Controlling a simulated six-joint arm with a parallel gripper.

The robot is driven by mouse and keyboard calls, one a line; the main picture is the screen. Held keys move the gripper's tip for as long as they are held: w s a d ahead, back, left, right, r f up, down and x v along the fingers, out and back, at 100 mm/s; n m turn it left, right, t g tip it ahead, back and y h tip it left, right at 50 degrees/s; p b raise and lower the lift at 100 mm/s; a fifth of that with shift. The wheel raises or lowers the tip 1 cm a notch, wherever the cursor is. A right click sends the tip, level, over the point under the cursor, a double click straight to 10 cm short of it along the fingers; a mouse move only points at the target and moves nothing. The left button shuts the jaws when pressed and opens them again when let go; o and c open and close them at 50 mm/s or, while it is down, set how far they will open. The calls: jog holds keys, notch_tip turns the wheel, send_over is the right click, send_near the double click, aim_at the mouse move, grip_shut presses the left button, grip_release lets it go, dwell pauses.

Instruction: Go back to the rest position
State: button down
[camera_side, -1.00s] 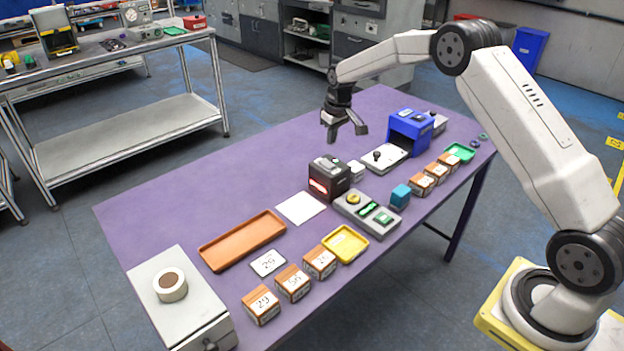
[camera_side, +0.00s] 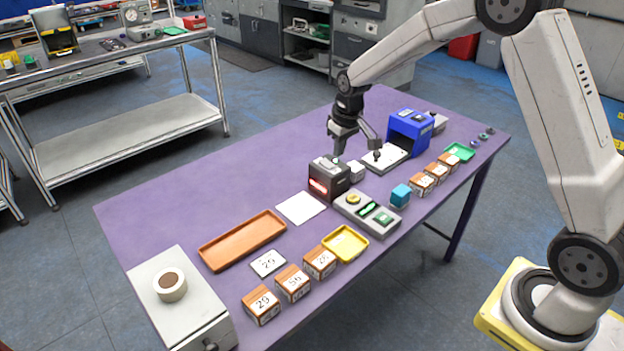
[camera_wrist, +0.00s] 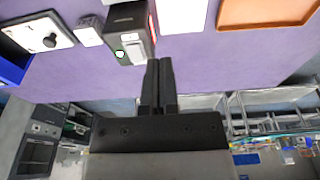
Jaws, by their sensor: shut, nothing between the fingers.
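My gripper (camera_side: 356,144) hangs from my arm over the purple table, above and behind the black scanner box, in the side view. In the wrist view its two fingers (camera_wrist: 160,64) lie close together with nothing between them. The black scanner (camera_side: 329,177) with a red glowing window stands on the table near the gripper. It also shows in the wrist view (camera_wrist: 127,32), just beyond the fingertips, and I see no contact.
A blue box (camera_side: 409,131), a white plate with a black knob (camera_side: 388,158) and a grey panel (camera_side: 367,212) stand nearby. An orange tray (camera_side: 242,240), yellow tray (camera_side: 345,244) and several numbered wooden blocks (camera_side: 293,283) lie nearer the front. The left-rear tabletop is clear.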

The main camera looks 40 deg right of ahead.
jog(key=s+a, duration=0.3)
jog(key=s, duration=0.8)
jog(key=s+a, duration=0.4)
jog(key=s, duration=0.7)
jog(key=shift+s+f+t, duration=0.15)
jog(key=shift+s+t, duration=0.15)
